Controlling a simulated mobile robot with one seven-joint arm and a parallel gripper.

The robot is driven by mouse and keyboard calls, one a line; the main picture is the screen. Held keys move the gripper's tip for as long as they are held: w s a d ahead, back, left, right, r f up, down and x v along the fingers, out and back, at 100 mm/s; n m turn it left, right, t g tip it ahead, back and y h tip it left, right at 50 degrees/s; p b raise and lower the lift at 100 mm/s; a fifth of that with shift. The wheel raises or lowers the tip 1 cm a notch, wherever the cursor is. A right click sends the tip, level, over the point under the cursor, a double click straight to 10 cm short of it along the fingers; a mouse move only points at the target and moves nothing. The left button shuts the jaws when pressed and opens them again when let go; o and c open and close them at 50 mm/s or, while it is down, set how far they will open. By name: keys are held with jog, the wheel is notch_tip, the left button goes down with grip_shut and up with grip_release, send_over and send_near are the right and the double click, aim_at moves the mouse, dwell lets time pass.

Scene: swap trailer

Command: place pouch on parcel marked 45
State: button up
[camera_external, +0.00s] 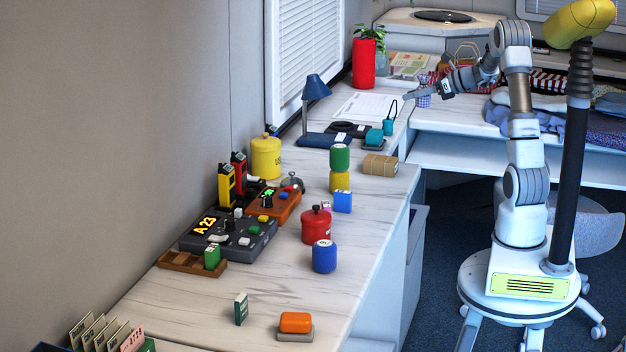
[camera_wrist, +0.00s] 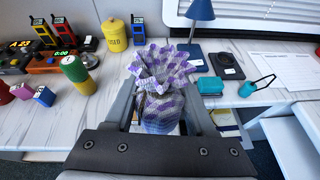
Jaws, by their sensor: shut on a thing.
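The pouch (camera_wrist: 160,100), checked in purple, white and grey with a ruffled top, is between the fingers of my gripper (camera_wrist: 158,110) in the wrist view. My gripper is shut on it. In the external view the pouch (camera_external: 424,100) hangs at my gripper (camera_external: 420,93), above the far part of the desk. A brown cardboard parcel (camera_external: 380,165) with a pale label lies near the desk's right edge, left of and nearer than the pouch. Its number is too small to read.
A teal tagged item (camera_external: 374,137), a small teal thing with a loop (camera_external: 389,126) and a dark blue lamp (camera_external: 315,90) stand near the parcel. Stacked green and yellow cans (camera_external: 340,158) stand left of it. A red cylinder (camera_external: 364,63) stands farther back.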

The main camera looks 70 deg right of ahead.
notch_tip(320, 180, down, 5)
jog(key=b, duration=0.4)
send_over(372, 157)
notch_tip(372, 157, down, 7)
jog(key=shift+a+r, duration=0.1)
jog(key=shift+r, duration=0.05)
jog(key=shift+f+b, duration=0.95)
jog(key=shift+f, duration=1)
jog(key=shift+f, duration=0.15)
jog(key=o, duration=1.3)
jog(key=shift+o, duration=0.2)
